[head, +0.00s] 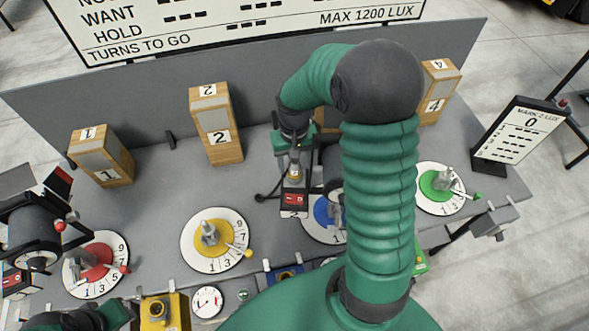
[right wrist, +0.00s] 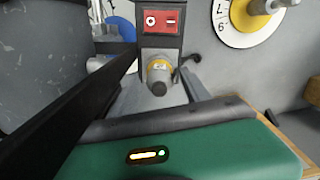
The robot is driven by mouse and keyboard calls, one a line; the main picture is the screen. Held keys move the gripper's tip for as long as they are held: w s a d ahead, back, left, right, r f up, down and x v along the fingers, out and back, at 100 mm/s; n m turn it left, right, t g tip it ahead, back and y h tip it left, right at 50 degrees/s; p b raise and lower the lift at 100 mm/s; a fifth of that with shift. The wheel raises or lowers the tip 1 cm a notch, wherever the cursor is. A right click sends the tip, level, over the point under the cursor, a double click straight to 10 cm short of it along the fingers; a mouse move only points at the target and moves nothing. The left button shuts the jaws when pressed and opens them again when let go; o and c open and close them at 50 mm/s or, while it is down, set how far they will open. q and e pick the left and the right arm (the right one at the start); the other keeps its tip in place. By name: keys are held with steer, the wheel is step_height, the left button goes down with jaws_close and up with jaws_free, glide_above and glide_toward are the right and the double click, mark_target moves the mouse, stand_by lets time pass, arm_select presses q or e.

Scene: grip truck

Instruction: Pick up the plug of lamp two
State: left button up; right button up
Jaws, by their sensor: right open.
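The plug of lamp two (head: 295,168) is a small grey cylinder with a yellow band. It stands on the outlet box with a red switch (head: 294,197), which bears a label 2. The plug also shows in the right wrist view (right wrist: 158,76), between and ahead of the open fingers of my right gripper (right wrist: 165,95). I see no finger closed on it. In the head view my right gripper (head: 294,150) is just over the plug, partly hidden by my arm. Lamp two (head: 218,125) is a wooden block behind, to the left. My left gripper is not clearly visible.
Lamp one (head: 102,158) stands at left and lamp four (head: 438,92) at right. The yellow dial (head: 209,239) is left of the outlet; the blue dial (head: 320,218) is right of it, partly covered. A black cable lies beside the plug.

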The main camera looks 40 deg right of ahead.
steer(key=shift+d, duration=0.15)
steer(key=shift+c, duration=0.4)
steer(key=shift+a+r, duration=0.1)
steer(key=shift+a, duration=0.2)
jaws_close()
steer(key=shift+d, duration=0.15)
